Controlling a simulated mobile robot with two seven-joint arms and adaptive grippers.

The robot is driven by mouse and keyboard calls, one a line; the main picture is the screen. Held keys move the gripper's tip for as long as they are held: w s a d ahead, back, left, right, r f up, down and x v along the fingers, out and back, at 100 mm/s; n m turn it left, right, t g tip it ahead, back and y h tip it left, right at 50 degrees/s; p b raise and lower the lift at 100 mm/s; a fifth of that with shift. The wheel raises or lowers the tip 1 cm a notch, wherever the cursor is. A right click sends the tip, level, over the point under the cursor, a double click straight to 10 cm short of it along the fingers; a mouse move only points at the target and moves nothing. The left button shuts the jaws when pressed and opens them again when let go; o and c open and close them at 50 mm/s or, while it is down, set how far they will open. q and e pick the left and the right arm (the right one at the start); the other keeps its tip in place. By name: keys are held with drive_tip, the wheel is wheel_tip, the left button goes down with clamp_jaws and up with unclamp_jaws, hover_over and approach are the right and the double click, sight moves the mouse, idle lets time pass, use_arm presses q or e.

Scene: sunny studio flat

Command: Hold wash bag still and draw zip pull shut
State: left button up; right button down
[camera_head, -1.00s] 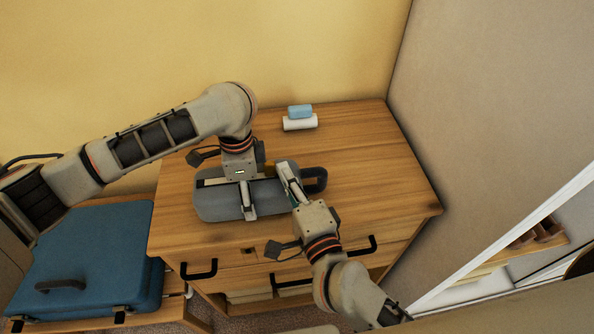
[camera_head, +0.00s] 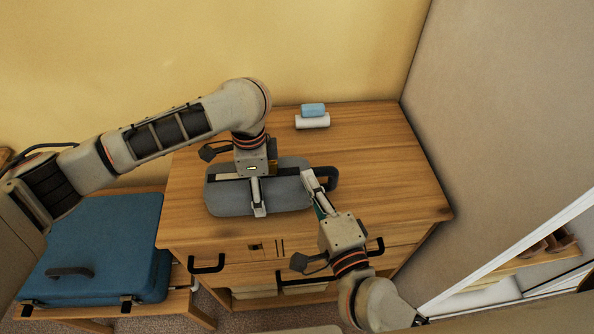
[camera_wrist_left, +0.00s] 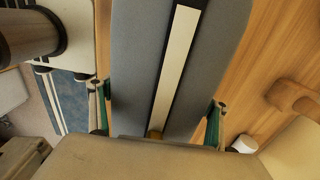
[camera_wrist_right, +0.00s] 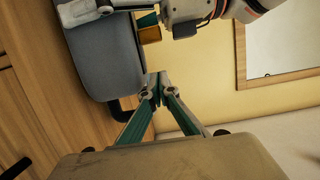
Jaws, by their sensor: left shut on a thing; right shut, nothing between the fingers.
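The grey wash bag (camera_head: 228,201) lies on the wooden chest top, with a dark loop handle (camera_head: 331,178) at its right end. My left gripper (camera_head: 258,208) is shut across the middle of the bag, one finger on each side in the left wrist view. That view also shows a pale, dark-edged strip (camera_wrist_left: 177,55) along the bag and a small tan piece (camera_wrist_left: 155,133) near the palm; I cannot tell whether it is the zip pull. My right gripper (camera_head: 309,174) is shut and empty at the bag's right end, beside the handle. I cannot make out the zip pull clearly.
A blue case (camera_head: 100,245) stands on a lower surface at the left. The chest top is clear to the right, up to a grey wall.

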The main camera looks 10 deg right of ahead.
sight(288, 181)
use_arm(q)
drive_tip(key=shift+s, duration=0.1)
use_arm(e)
drive_tip(key=v, duration=0.7)
use_arm(q)
drive_tip(key=shift+a, duration=0.1)
use_arm(e)
drive_tip(key=x, duration=0.9)
drive_tip(key=shift+d, duration=0.2)
drive_tip(key=a, duration=0.1)
drive_tip(key=w+a, duration=0.1)
drive_tip(key=a, duration=0.1)
drive_tip(key=shift+s+a, duration=0.1)
drive_tip(key=shift+a, duration=0.55)
